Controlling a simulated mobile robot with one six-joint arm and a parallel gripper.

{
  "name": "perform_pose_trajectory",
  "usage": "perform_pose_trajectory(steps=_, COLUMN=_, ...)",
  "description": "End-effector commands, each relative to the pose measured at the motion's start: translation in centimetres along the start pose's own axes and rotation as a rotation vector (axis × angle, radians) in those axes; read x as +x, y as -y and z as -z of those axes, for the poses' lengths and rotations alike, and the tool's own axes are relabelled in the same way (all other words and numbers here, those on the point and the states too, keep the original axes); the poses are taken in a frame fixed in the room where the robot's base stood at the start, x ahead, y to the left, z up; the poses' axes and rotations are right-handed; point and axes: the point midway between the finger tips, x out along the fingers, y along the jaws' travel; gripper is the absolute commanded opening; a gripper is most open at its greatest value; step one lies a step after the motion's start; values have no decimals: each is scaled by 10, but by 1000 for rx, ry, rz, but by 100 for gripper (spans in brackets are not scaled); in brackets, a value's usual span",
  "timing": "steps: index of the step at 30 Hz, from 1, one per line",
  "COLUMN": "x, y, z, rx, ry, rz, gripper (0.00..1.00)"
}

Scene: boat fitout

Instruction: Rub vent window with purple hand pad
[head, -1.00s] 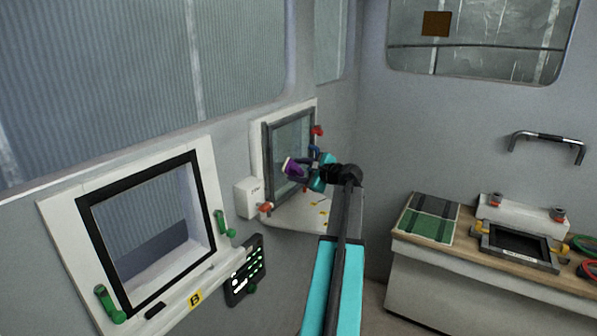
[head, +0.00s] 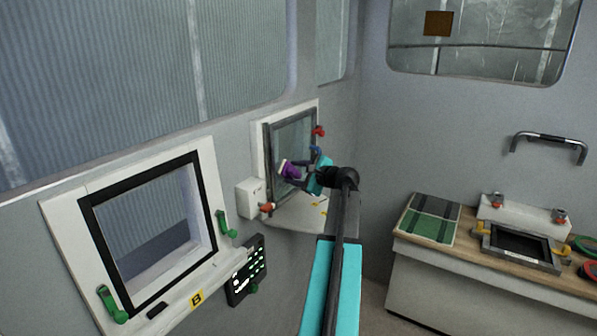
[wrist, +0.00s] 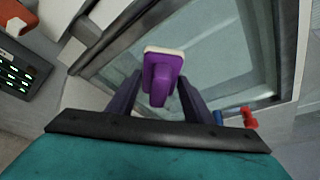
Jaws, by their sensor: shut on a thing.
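The purple hand pad (head: 290,170) has a purple grip and a pale pad face. In the wrist view the pad (wrist: 160,82) sits between the fingers of my gripper (wrist: 158,92), which is shut on its purple grip. The vent window (head: 291,140) is a glass pane in a dark frame on a white panel, on the wall ahead. Its glass (wrist: 215,50) fills much of the wrist view behind the pad. The pad is in front of the lower part of the glass; I cannot tell whether it touches.
Red handles (head: 319,131) flank the vent window, with a white box (head: 249,198) at its left. A counter (head: 420,258) with a green mat stands at right.

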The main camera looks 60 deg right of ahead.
Motion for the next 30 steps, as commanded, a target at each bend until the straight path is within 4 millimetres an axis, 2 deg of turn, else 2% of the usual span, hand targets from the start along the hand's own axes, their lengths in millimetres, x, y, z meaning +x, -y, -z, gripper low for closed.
perform_pose_trajectory(steps=11, x=-4, y=-13, z=-12, rx=0, ry=2, rz=-3, gripper=22)
perform_pose_trajectory(steps=22, x=-4, y=-15, z=-13, rx=-2, ry=4, rz=-7, gripper=22)
perform_pose_trajectory(steps=24, x=-7, y=-15, z=-12, rx=-2, ry=4, rz=-7, gripper=18)
perform_pose_trajectory(steps=30, x=-19, y=-14, z=-6, rx=-1, ry=2, rz=-5, gripper=18)
